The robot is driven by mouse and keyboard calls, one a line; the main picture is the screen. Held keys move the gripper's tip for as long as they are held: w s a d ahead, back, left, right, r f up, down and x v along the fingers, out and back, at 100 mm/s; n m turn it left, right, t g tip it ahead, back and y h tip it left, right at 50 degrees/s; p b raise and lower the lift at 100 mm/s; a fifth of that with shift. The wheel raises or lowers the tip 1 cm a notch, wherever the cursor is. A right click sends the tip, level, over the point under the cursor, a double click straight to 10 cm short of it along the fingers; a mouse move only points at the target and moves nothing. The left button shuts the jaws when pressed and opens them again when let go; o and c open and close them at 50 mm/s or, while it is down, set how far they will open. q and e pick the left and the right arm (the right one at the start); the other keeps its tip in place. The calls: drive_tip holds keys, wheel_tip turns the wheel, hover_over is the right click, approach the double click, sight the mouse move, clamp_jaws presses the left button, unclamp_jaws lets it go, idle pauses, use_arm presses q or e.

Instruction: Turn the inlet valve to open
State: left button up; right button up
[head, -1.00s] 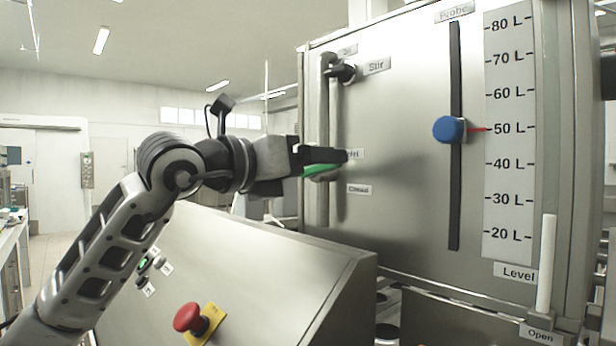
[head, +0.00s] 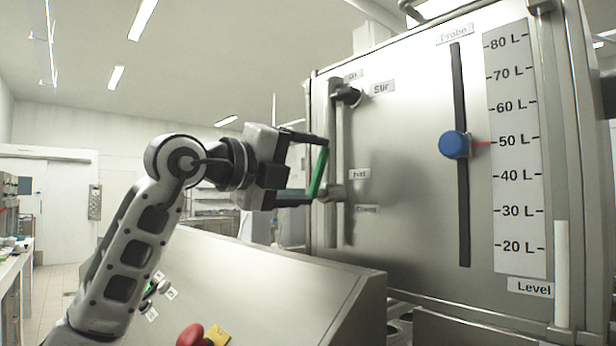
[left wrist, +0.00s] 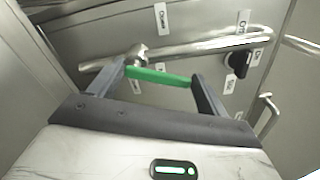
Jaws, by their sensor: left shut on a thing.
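The inlet valve's green lever (head: 319,172) is on the vertical pipe (head: 337,130) at the left of the steel tank front. It stands nearly upright, its top leaning slightly right. My left gripper (head: 319,168) has one finger above the other, with the lever spanning lengthwise between them. The left wrist view also shows the green lever (left wrist: 158,76) reaching from one fingertip to the other of my left gripper (left wrist: 160,80). The label beside the valve (head: 359,174) seems to read Inlet; a lower one (head: 366,210) seems to read Closed. My right gripper is out of view.
A black Stir knob (head: 348,96) sits above the valve. A blue probe knob (head: 454,145) is on a black slot near 50 L. A sloped steel panel (head: 270,270) with a red button (head: 190,336) stands below my left arm.

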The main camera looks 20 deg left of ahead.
use_arm(q)
drive_tip(key=shift+w+a+n, duration=0.2)
drive_tip(key=shift+a+n, duration=0.15)
drive_tip(key=shift+n, duration=0.8)
drive_tip(key=shift+w+a+n, duration=0.2)
drive_tip(key=shift+a+n, duration=0.1)
drive_tip(key=shift+n, duration=0.85)
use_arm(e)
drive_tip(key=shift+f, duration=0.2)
use_arm(q)
drive_tip(key=o, duration=1.4)
drive_tip(key=shift+b+v, duration=2.15)
drive_tip(key=shift+v, duration=5.9)
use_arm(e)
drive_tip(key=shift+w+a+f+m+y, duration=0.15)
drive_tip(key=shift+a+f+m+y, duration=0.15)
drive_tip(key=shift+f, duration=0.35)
